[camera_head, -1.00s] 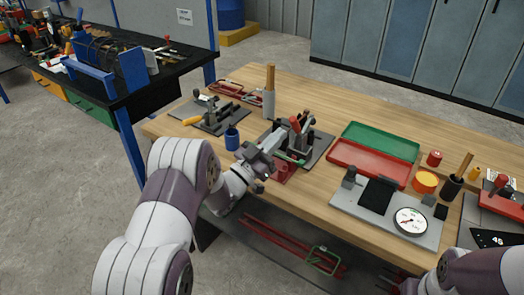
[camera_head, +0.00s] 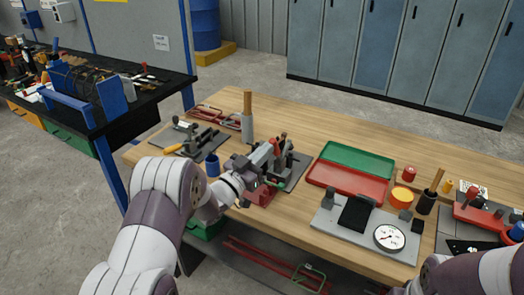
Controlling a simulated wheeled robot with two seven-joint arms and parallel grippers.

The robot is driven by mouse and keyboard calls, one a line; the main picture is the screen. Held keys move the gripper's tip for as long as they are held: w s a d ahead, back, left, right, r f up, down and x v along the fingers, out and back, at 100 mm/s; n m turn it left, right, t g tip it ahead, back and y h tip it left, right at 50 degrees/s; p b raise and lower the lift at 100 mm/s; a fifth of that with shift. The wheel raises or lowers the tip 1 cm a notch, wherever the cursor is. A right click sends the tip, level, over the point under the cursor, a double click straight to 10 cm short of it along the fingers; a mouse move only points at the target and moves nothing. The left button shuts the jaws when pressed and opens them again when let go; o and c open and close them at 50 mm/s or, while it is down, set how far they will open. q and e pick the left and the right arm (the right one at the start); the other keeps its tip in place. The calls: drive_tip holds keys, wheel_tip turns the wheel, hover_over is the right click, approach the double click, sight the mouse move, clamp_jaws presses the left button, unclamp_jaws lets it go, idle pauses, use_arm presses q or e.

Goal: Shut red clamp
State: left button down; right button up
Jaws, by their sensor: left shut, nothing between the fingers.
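The clamp with the red handle (camera_head: 276,147) stands on a dark base plate (camera_head: 298,178) near the middle of the wooden bench. Its handle stands up, slightly tilted. My left gripper (camera_head: 268,155) is shut and empty, right beside the red handle on its left. I cannot tell whether they touch. The gripper hides part of the clamp's lower body. A red block (camera_head: 262,195) sits just in front of the clamp, below the gripper. My right gripper is out of view; only part of my right arm shows at the bottom right.
Another clamp fixture (camera_head: 190,142) with a yellow handle and a blue cup (camera_head: 213,167) stand to the left. Green and red trays (camera_head: 345,182) and a plate with a dial gauge (camera_head: 389,236) lie to the right.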

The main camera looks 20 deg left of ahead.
use_arm(q)
drive_tip(key=w+r+g+y+p, duration=0.1)
drive_tip(key=p, duration=0.2)
drive_tip(key=w+d+r+g+p, duration=0.1)
drive_tip(key=w+r+g+p, duration=0.1)
drive_tip(key=p, duration=0.1)
drive_tip(key=shift+w+n+g+y, duration=0.25)
drive_tip(key=shift+n+g+y, duration=0.05)
drive_tip(key=shift+n+y, duration=0.1)
drive_tip(key=shift+w+d, duration=0.1)
drive_tip(key=shift+w, duration=0.4)
drive_tip(key=shift+r, duration=0.15)
drive_tip(key=shift+r, duration=0.15)
